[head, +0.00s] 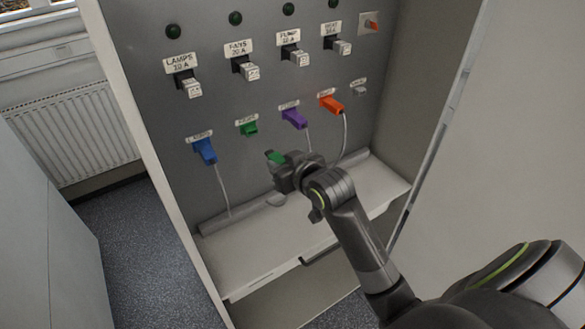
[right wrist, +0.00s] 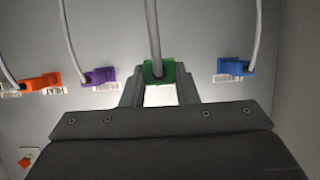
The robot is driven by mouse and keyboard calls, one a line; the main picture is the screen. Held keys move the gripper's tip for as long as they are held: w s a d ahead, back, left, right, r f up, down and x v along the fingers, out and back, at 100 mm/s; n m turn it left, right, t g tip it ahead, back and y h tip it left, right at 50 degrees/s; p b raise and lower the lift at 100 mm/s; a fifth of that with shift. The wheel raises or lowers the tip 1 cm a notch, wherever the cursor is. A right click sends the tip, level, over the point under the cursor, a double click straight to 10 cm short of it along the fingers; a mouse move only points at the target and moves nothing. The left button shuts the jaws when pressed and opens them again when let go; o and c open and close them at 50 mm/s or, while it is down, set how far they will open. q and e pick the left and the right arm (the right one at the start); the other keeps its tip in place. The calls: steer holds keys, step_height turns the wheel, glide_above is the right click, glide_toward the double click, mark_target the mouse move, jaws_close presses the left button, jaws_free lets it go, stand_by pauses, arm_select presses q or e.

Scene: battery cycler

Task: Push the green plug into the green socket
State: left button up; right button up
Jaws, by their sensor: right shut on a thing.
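The green socket (head: 248,127) sits on the grey panel under a small label, between the blue and purple plugs. My right gripper (head: 281,164) is shut on the green plug (head: 274,156), below and to the right of the socket in the head view. The plug looks apart from the socket there. In the right wrist view the green plug (right wrist: 158,71) is between the two fingertips, with its grey cable running up out of the picture. The socket cannot be made out in that view. My left gripper is not in view.
A blue plug (head: 205,151), a purple plug (head: 294,118) and an orange plug (head: 331,104) are in the panel, with hanging cables. Labelled switches (head: 245,69) and dark green lamps are above. A pale shelf (head: 245,258) juts out below. Side walls flank the panel.

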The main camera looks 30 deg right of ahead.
steer(key=shift+w+a+r, duration=0.1)
steer(key=shift+a+r, duration=0.2)
steer(key=shift+r, duration=0.5)
steer(key=shift+w+a, duration=0.2)
steer(key=shift+w, duration=2.75)
steer(key=shift+w+a, duration=0.15)
steer(key=shift+w, duration=1.4)
steer(key=o, duration=1)
steer(key=shift+s, duration=0.15)
steer(key=b+v, duration=0.3)
steer(key=v, duration=1.4)
steer(key=shift+s, duration=0.15)
